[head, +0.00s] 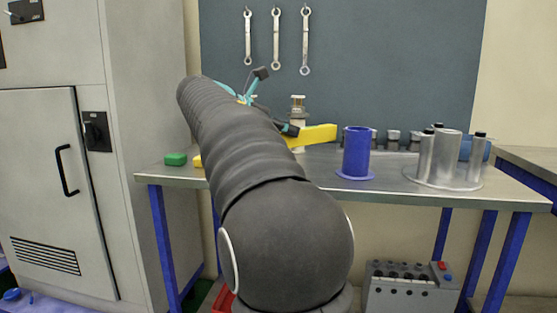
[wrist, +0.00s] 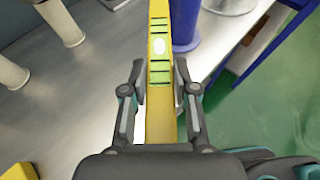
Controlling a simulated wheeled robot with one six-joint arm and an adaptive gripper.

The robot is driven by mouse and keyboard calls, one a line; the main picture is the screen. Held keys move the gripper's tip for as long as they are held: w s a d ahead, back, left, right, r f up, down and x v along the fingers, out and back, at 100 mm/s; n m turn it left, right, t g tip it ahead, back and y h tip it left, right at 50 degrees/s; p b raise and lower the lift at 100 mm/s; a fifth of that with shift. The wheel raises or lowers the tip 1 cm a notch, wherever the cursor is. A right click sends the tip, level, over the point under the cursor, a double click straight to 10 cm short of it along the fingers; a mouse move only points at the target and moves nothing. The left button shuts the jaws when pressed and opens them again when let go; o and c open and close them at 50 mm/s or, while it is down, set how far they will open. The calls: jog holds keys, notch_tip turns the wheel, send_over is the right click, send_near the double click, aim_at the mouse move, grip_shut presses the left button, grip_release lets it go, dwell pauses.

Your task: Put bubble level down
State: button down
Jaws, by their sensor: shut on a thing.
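The bubble level is a long yellow bar (wrist: 158,20) with a pale vial and dark green stripes. It runs away from my gripper (wrist: 163,82) in the wrist view, and both fingers are closed on its sides. In the head view the yellow level (head: 318,134) sticks out to the right from behind my arm, over the metal workbench (head: 385,186). I cannot tell whether it touches the bench top. My arm hides its near end in the head view.
A blue flanged cylinder (head: 356,154) stands just right of the level. A metal fixture with several posts (head: 445,160) stands farther right. A green block (head: 175,159) and a yellow block (head: 197,161) lie at the bench's left. Wrenches (head: 277,40) hang behind.

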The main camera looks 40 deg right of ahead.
jog(key=w+d+f, duration=0.1)
jog(key=w, duration=0.1)
jog(key=w+d+f, duration=0.3)
jog(key=w+f, duration=0.1)
jog(key=shift+w+d, duration=0.4)
jog(key=shift+f+b, duration=0.5)
jog(key=shift+f, duration=1.55)
jog(key=shift+f, duration=0.2)
jog(key=c, duration=0.9)
grip_release()
jog(key=shift+r, duration=0.2)
jog(key=p+v, duration=0.1)
jog(key=v, duration=1.1)
